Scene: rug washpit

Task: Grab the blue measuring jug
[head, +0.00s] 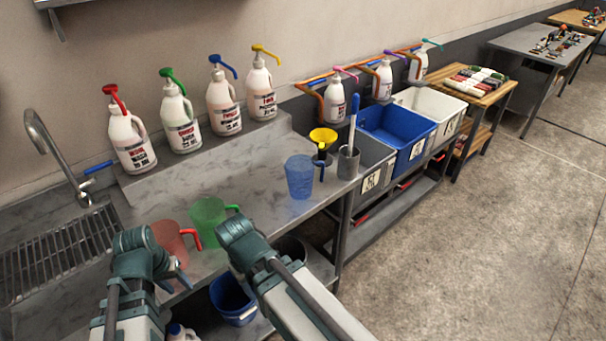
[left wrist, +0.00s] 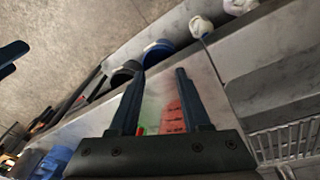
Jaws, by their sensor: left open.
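The blue measuring jug (head: 300,176) is translucent and stands upright on the grey bench near its right end, its handle toward the right. A blue shape (left wrist: 50,163) at the lower left of the left wrist view looks like the same jug. A green jug (head: 207,222) and a red jug (head: 171,240) stand nearer on the bench. My left gripper (head: 175,281) is open and empty, close to the red jug and well left of the blue one. In the left wrist view the red jug (left wrist: 173,118) shows beyond its fingers. My right arm reaches in below the blue jug; its fingers are hidden.
A yellow funnel (head: 323,137) and a grey holder (head: 348,162) with a blue-handled brush stand just beyond the blue jug. Several pump bottles (head: 184,128) line the back ledge. Crates (head: 398,138) sit to the right. A blue bucket (head: 234,300) stands under the bench.

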